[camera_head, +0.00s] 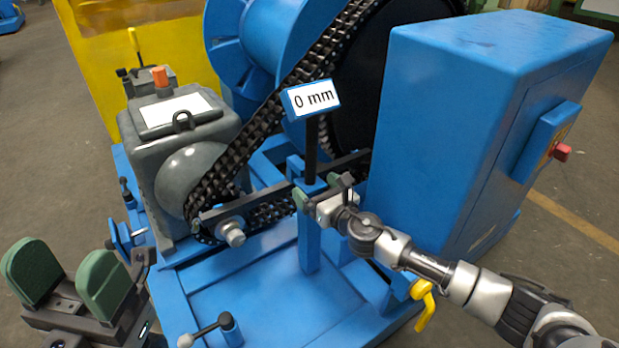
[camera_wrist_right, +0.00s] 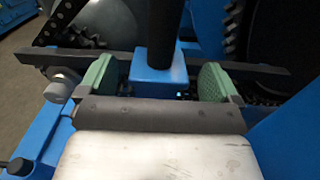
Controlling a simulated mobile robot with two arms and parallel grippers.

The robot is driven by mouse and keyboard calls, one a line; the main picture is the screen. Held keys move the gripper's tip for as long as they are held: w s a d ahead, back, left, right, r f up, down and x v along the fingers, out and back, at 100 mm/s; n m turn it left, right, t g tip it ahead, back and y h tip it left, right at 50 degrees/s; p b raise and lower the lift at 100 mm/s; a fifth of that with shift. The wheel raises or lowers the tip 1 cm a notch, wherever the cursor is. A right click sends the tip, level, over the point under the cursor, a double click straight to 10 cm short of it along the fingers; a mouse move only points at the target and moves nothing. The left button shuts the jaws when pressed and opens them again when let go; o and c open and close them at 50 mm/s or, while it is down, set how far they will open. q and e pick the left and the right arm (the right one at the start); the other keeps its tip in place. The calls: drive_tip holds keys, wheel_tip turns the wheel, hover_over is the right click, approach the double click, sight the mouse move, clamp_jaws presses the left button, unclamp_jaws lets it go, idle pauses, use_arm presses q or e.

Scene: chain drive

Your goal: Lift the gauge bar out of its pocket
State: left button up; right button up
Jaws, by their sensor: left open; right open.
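A black upright bar (camera_head: 311,148) with a blue "0 mm" sign (camera_head: 312,98) on top rises from a blue block (camera_head: 310,187) on a blue post. A dark flat crossbar (camera_head: 345,164) runs level past it, also seen in the right wrist view (camera_wrist_right: 255,69). I cannot tell for sure which is the gauge bar. My right gripper (camera_head: 323,189) is open at the blue block. In the right wrist view its green pads stand left and right of the block (camera_wrist_right: 152,72), with a gap on each side. My left gripper (camera_head: 70,265) is open and empty at the lower left.
The chain (camera_head: 262,120) runs from the grey motor unit (camera_head: 165,130) up to a large dark wheel.

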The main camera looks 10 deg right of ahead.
sight(309, 181)
drive_tip(key=b+x, duration=0.1)
drive_tip(key=x, duration=0.2)
drive_tip(key=shift+w+a, duration=0.15)
drive_tip(key=shift+w, duration=0.1)
clamp_jaws()
drive_tip(key=shift+r, duration=0.25)
